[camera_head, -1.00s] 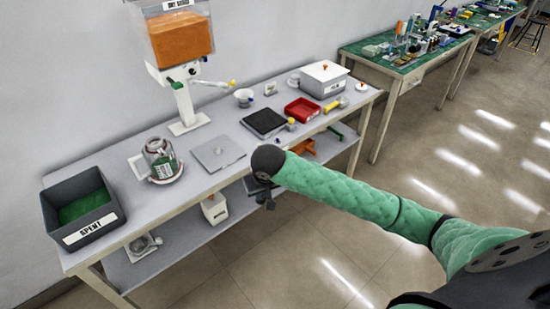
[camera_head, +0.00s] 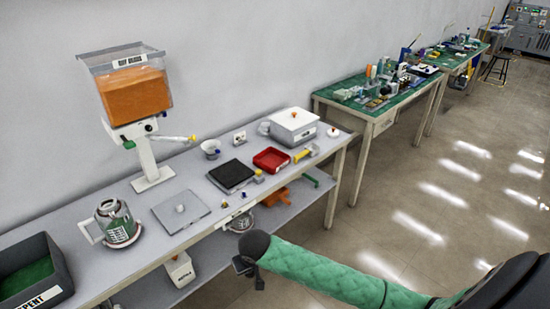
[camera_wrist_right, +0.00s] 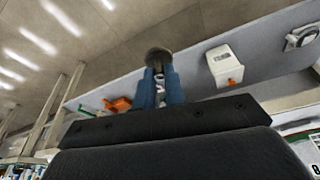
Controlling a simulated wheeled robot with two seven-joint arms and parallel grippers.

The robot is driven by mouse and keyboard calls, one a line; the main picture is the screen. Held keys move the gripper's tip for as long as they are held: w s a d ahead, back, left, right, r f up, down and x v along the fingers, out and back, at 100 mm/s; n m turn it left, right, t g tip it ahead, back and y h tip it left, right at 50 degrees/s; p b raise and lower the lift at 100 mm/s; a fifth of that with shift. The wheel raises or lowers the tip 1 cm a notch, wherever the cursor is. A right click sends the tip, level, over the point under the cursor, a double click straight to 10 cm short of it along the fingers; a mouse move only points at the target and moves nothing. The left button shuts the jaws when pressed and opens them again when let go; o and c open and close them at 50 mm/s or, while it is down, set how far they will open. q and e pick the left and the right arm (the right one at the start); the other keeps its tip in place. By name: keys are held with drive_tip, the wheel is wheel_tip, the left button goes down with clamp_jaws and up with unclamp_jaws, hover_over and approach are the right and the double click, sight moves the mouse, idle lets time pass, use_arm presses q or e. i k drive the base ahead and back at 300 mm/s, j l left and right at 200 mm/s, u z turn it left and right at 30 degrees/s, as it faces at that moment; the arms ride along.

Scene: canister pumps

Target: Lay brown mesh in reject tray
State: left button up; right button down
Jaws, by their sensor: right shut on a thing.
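My right gripper (camera_wrist_right: 159,88) is shut on a round brownish-grey disc, seemingly the brown mesh (camera_wrist_right: 158,55), at its fingertips in the right wrist view. In the head view a round mesh-like piece (camera_head: 240,222) shows just beyond my right wrist, by the bench's front edge; the fingers are mostly hidden there by the arm. A red tray (camera_head: 272,159), seemingly the reject tray, lies on the bench top beyond and to the right of the gripper. Its visible floor looks empty. My left gripper is not in view.
A black tray (camera_head: 231,175) sits left of the red tray, with small yellow pieces near both. A grey plate (camera_head: 181,211), glass canister (camera_head: 116,222) and SPENT bin (camera_head: 34,270) stand further left. A lidded white box (camera_head: 293,126) is behind. An orange part (camera_head: 276,196) lies on the lower shelf.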

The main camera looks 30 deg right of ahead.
sight(272, 160)
drive_tip(key=i+l+u, duration=0.1)
drive_tip(key=l, duration=0.65)
drive_tip(key=i+l+u, duration=0.1)
drive_tip(key=l, duration=0.7)
drive_tip(key=i+l+u, duration=0.1)
drive_tip(key=l, duration=0.7)
